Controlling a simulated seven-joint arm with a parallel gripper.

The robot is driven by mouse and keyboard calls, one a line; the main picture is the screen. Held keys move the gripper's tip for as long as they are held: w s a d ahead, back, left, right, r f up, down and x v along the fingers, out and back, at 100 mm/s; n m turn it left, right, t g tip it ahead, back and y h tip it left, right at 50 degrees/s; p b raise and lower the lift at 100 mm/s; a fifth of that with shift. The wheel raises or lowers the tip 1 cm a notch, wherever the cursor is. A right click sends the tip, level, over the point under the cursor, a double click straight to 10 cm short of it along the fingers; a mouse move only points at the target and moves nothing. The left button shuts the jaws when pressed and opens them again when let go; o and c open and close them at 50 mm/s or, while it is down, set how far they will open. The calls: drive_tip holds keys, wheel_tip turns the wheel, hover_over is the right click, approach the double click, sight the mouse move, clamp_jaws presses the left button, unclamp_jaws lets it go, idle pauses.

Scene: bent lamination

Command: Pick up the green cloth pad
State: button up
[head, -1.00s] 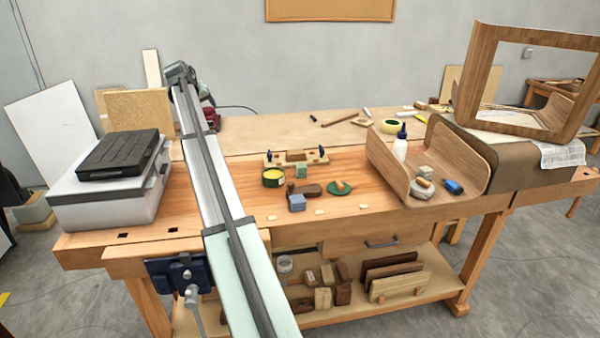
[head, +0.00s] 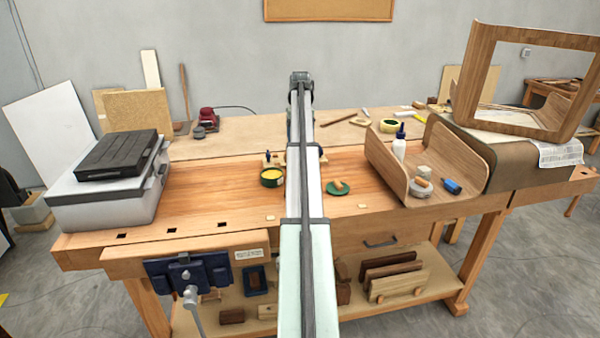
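The green cloth pad (head: 341,192) looks like a flat, round dark-green piece on the workbench top, just right of my arm. My arm stretches up the middle of the head view and ends in a grey joint above the back of the bench. My gripper does not show; I cannot tell whether it is open or shut. The arm hides the bench strip left of the pad.
A yellow-filled tin (head: 272,177) stands left of my arm. A grey case (head: 105,190) stands far left. Bare bench lies between the case and the tin.

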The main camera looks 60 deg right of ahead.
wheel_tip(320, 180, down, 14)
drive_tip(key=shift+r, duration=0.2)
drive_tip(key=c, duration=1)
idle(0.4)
